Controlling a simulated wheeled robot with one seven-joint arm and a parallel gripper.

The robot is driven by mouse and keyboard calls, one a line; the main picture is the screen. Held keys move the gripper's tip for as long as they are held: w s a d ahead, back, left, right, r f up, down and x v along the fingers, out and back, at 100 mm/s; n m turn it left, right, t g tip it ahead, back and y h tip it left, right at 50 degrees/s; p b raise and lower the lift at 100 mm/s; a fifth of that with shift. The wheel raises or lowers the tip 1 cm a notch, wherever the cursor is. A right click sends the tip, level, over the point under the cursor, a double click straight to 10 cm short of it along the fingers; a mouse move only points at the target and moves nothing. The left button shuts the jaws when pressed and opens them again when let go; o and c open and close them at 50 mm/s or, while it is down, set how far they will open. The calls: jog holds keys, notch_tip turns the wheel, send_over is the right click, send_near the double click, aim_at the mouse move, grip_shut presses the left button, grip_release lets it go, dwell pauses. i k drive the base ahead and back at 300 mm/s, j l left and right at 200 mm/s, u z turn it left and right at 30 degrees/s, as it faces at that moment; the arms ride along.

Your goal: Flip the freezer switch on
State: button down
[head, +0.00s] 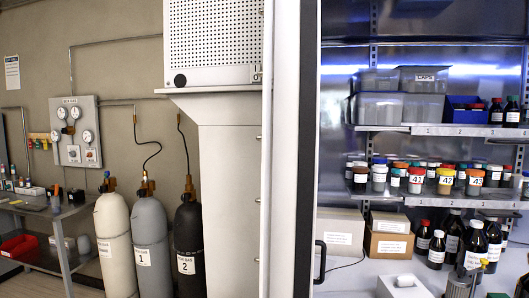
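No freezer or freezer switch can be made out for certain. A tall white cabinet unit (228,150) stands left of centre, with a perforated panel (213,32) and a round black knob (180,80) at the panel's lower left. I cannot tell whether this unit is the freezer. A small white box (402,287) with a raised part on top sits on the white worktop at the bottom; I cannot tell what it is. My gripper is not in view.
A glass-fronted cabinet at right holds shelves (438,129) of bottles and numbered jars. A pale upright frame (287,150) divides the view. A side table (62,225) is at far left.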

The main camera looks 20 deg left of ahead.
aim_at(256, 68)
jog(key=u, duration=1.1)
